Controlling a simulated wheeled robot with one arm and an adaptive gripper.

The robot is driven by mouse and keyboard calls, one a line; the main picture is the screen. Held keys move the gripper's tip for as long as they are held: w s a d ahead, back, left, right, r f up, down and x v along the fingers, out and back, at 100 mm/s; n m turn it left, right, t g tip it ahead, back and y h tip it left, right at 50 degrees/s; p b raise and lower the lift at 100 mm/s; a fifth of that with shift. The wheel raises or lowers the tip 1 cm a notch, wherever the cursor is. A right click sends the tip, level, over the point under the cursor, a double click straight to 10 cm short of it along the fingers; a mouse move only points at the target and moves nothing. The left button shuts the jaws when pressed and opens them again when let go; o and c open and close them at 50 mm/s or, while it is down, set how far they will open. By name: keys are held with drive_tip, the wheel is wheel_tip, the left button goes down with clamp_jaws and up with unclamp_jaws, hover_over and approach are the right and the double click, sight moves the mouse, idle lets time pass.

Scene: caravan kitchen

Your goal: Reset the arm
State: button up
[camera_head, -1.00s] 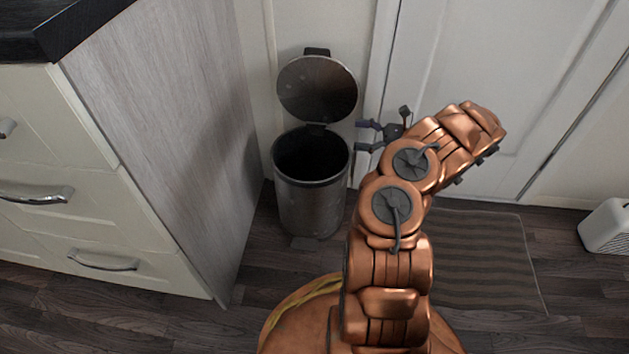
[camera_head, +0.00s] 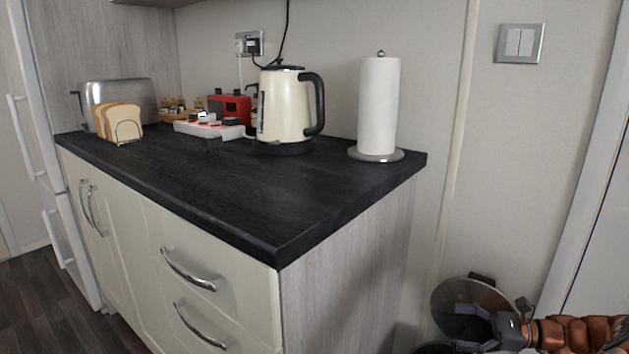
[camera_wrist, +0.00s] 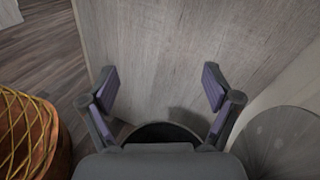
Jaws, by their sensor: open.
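My gripper (camera_head: 477,328) is at the lower right of the head view, in front of the open bin's raised round lid (camera_head: 458,292). My copper-coloured arm reaches in from the right edge. In the wrist view my gripper (camera_wrist: 160,98) has its two purple-padded fingers spread wide apart, with nothing between them. Beyond them is the wood-grain side panel of the cabinet (camera_wrist: 165,50). The bin's dark opening (camera_wrist: 160,133) shows below, between the fingers, and its lid (camera_wrist: 275,142) is at the right.
The black countertop (camera_head: 240,195) carries a cream kettle (camera_head: 284,108), a paper towel roll (camera_head: 378,105), a toaster (camera_head: 122,102), bread slices in a rack (camera_head: 119,121) and a red appliance (camera_head: 230,109). Bare floor (camera_head: 45,305) shows at lower left.

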drive_tip(key=s+a+r+n+g+h+p, duration=0.3)
drive_tip(key=s+a+r+n+g+p, duration=0.35)
drive_tip(key=a+r, duration=0.6)
drive_tip(key=s+a+r+n+g+h+p, duration=0.3)
drive_tip(key=s+a+r+n+p, duration=0.3)
drive_tip(key=a+r+p, duration=0.6)
drive_tip(key=s+d+r+n+h+p, duration=0.2)
drive_tip(key=s+r+h+p, duration=0.1)
drive_tip(key=s+r+p, duration=0.2)
drive_tip(key=s+d+r+n+t+h+p, duration=0.1)
drive_tip(key=s+d+r+n+h+p, duration=0.1)
drive_tip(key=s+r+p, duration=0.3)
drive_tip(key=s+d+r+n+t+h+p, duration=0.1)
drive_tip(key=s+r+h+p, duration=0.4)
drive_tip(key=s, duration=0.6)
drive_tip(key=shift+s+d+r+n+p, duration=0.15)
drive_tip(key=shift+d+r+n+p, duration=0.25)
drive_tip(key=shift+n, duration=0.75)
